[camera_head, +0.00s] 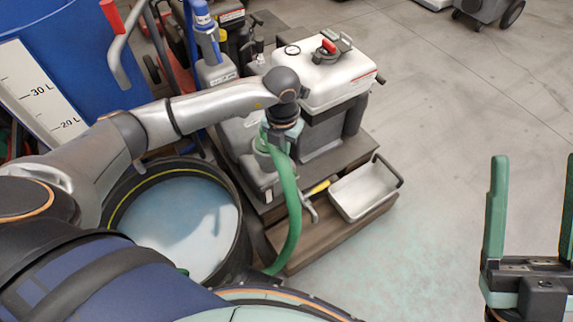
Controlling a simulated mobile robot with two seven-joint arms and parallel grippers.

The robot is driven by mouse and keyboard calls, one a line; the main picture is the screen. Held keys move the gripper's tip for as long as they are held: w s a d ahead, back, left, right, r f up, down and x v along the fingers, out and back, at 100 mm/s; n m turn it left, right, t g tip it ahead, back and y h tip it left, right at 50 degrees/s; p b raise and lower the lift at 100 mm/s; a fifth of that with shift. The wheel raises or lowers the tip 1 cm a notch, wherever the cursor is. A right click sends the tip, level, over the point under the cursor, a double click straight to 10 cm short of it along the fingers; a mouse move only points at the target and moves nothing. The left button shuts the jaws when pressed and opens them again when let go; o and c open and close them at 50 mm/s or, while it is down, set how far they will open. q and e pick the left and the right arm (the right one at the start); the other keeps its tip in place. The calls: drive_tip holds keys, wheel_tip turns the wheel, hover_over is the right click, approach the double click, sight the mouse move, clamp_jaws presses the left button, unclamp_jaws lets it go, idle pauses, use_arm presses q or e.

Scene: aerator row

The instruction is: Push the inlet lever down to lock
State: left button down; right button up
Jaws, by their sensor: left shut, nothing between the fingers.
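My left gripper (272,138) points down at the coupling where the green hose (291,205) meets the machine (330,82). Its fingers are shut and look empty, but my wrist partly hides them. I cannot make out the inlet lever clearly; it may be hidden behind the gripper. Whether the fingers touch anything there I cannot tell. My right gripper (534,175) is open and empty at the right edge, over bare floor, well away from the machine.
A round tub (236,245) of pale liquid stands left of the hose. A metal tray (368,190) and a yellow-handled part (318,187) sit on the machine's base (330,236). A blue barrel (70,40) is at the upper left.

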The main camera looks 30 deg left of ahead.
sight(286, 166)
use_arm(q)
drive_tip(key=shift+f+b, duration=1.3)
drive_tip(key=shift+f, duration=0.65)
drive_tip(key=r+p, duration=0.1)
drive_tip(key=r, duration=0.1)
drive_tip(key=r+p, duration=0.1)
drive_tip(key=p, duration=0.1)
drive_tip(key=shift+s+d+r, duration=0.1)
drive_tip(key=shift+d+r, duration=0.1)
drive_tip(key=shift+r, duration=0.15)
drive_tip(key=r+p, duration=0.4)
drive_tip(key=r, duration=0.1)
drive_tip(key=shift+s+d+p, duration=0.25)
drive_tip(key=shift+d+p, duration=0.15)
drive_tip(key=shift+r, duration=0.15)
use_arm(e)
wheel_tip(286, 166, up, 5)
use_arm(q)
drive_tip(key=shift+s+d+r+p, duration=0.1)
drive_tip(key=shift+d+r+p, duration=0.1)
drive_tip(key=shift+r+p, duration=0.95)
use_arm(e)
drive_tip(key=w+d+f+m+h, duration=0.1)
drive_tip(key=w+f+m+h, duration=0.2)
drive_tip(key=w+f+h, duration=0.1)
drive_tip(key=shift+w+d+f+h, duration=0.2)
drive_tip(key=shift+f+h, duration=0.3)
drive_tip(key=shift+h, duration=0.2)
